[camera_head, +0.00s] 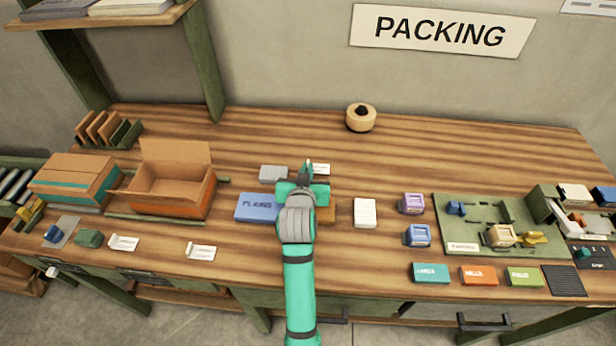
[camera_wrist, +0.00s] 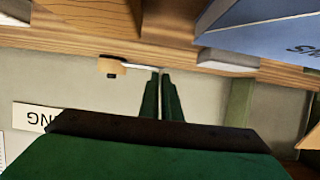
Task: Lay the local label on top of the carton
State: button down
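My gripper (camera_head: 309,170) is above the middle of the table, its narrow green fingers (camera_wrist: 161,92) close together. It appears shut on a thin white label (camera_head: 321,169), which sticks out to one side at the fingertips in the wrist view (camera_wrist: 138,67); its print is not readable. An open, empty-looking brown carton (camera_head: 172,205) stands left of the gripper with its back flap up. A closed carton with a teal band (camera_head: 65,186) stands further left. Two more white labels, one (camera_head: 123,243) and another (camera_head: 200,252), lie near the front edge, too small to read.
A blue block with lettering (camera_head: 257,207) and a grey block (camera_head: 273,173) lie close to my gripper. A white pad (camera_head: 365,213) lies to the right. A tape roll (camera_head: 361,118) stands at the back. A green tray (camera_head: 480,212) with small items fills the right side.

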jog(key=shift+w+d+f, duration=0.1)
jog(key=shift+w+f, duration=0.1)
jog(key=shift+f, duration=0.1)
jog(key=shift+w+f, duration=0.1)
jog(key=shift+f, duration=1.5)
jog(key=shift+f, duration=0.1)
jog(key=c, duration=2)
grip_release()
